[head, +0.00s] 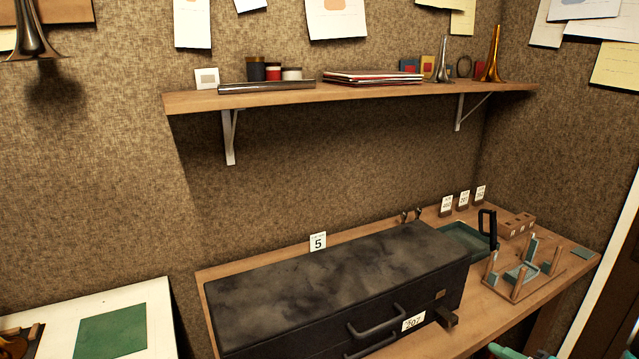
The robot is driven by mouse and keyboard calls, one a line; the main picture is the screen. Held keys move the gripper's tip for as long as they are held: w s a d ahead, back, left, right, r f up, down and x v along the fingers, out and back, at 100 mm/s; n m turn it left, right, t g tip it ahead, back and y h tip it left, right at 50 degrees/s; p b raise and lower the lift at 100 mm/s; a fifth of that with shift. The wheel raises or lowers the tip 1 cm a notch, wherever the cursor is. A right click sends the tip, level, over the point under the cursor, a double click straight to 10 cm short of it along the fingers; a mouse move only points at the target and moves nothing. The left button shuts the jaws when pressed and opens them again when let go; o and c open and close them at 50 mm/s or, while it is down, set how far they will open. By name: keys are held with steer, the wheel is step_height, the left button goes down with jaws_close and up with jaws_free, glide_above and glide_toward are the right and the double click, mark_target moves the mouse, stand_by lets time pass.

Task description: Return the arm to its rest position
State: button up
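My gripper does not show clearly anywhere in the head view. A small teal and grey piece is cut off by the bottom edge at the right, and I cannot tell what it is. A long dark case (340,275) with black handles stands on the wooden bench (490,315). A tag on its front reads 207. A card with the number 5 (318,242) stands behind it.
A green tray (462,241) and a wooden peg rack (524,274) stand right of the case. A wooden shelf (350,94) above holds jars, papers and small horn bells. A white table (160,315) with a green mat (111,331) is at lower left.

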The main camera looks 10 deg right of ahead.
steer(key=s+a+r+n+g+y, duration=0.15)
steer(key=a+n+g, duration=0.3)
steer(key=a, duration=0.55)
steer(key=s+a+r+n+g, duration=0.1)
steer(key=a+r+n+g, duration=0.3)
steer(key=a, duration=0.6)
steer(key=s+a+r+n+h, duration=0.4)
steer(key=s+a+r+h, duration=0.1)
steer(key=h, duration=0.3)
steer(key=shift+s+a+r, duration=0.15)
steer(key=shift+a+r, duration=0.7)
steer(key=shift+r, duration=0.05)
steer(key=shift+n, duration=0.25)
